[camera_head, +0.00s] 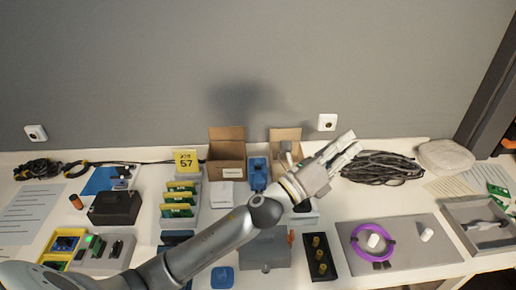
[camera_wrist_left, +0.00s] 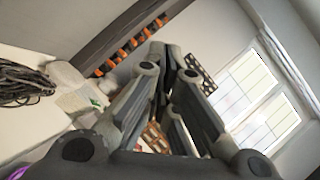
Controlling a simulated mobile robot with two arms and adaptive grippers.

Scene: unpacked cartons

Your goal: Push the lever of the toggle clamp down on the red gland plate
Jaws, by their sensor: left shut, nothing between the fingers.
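My left gripper (camera_head: 352,143) reaches in from the left across the middle of the table in the head view. Its fingers are closed together with nothing between them, pointing up and right toward the back wall. In the left wrist view the two fingers (camera_wrist_left: 172,62) meet at their tips. I cannot clearly make out the toggle clamp or the red gland plate; my arm covers part of the table's middle. A small orange-red part (camera_head: 290,238) shows at the right side of a grey box (camera_head: 266,250), below my arm. I cannot tell what it is. My right gripper is not in view.
Two open cartons (camera_head: 227,150) stand at the back, with a blue device (camera_head: 258,174) between them. Coiled black cable (camera_head: 382,168) lies right of my gripper. A grey mat (camera_head: 410,258) bears a purple ring (camera_head: 357,247). A grey tray (camera_head: 452,222) sits at the far right.

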